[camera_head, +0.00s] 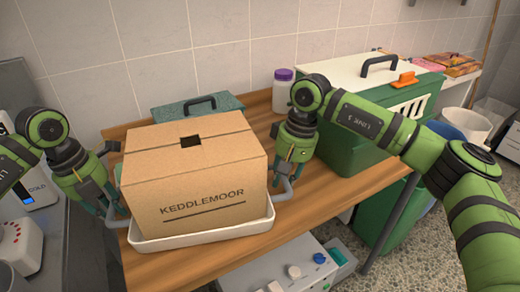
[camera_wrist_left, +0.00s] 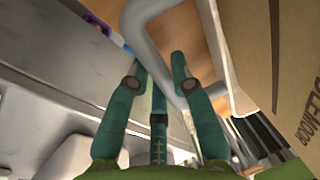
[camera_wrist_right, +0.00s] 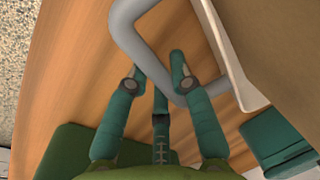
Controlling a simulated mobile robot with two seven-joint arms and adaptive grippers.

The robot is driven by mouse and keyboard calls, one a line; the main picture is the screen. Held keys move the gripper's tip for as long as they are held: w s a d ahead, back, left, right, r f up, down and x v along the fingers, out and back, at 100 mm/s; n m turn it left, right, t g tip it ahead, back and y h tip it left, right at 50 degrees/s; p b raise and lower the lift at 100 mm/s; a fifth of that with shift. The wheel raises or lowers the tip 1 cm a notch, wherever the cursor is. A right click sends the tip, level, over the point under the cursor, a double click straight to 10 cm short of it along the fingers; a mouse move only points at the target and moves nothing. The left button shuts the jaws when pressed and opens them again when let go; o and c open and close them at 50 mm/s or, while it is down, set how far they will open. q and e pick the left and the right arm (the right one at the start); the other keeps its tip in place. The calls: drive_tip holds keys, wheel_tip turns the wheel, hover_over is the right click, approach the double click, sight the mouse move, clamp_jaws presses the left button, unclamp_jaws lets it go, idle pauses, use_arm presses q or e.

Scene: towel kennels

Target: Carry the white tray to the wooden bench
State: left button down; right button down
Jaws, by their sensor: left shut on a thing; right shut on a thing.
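The white tray (camera_head: 205,235) is at the wooden bench (camera_head: 305,215) in the head view, with a large cardboard box (camera_head: 195,180) marked KEDDLEMOOR on it. I cannot tell whether the tray touches the wood or hangs just above it. My left gripper (camera_head: 110,208) is shut on the tray's left grey handle, which shows in the left wrist view (camera_wrist_left: 165,50). My right gripper (camera_head: 285,182) is shut on the right handle, which shows in the right wrist view (camera_wrist_right: 150,55). The box hides most of the tray's inside.
A green carrier (camera_head: 365,120) with a white lid stands to the right on the wood. A teal case (camera_head: 175,112) is behind the box, and a white jar (camera_head: 283,90) stands near the wall. A grey device (camera_head: 290,275) is below the front edge. Bare wood shows right of the tray.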

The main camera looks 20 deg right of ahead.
use_arm(q)
drive_tip(key=shift+f, duration=0.4)
use_arm(e)
drive_tip(key=shift+f, duration=0.4)
use_arm(q)
drive_tip(key=c, duration=1.1)
unclamp_jaws()
use_arm(e)
drive_tip(key=c, duration=1.1)
unclamp_jaws()
use_arm(q)
drive_tip(key=shift+r, duration=0.1)
use_arm(e)
drive_tip(key=shift+r, duration=0.15)
use_arm(q)
drive_tip(key=r, duration=0.4)
drive_tip(key=a+r, duration=0.1)
drive_tip(key=r, duration=0.3)
drive_tip(key=a+r, duration=0.1)
drive_tip(key=r, duration=0.2)
drive_tip(key=shift+a+r, duration=0.1)
drive_tip(key=shift+r, duration=0.3)
use_arm(e)
wheel_tip(320, 180, up, 12)
drive_tip(key=d, duration=0.2)
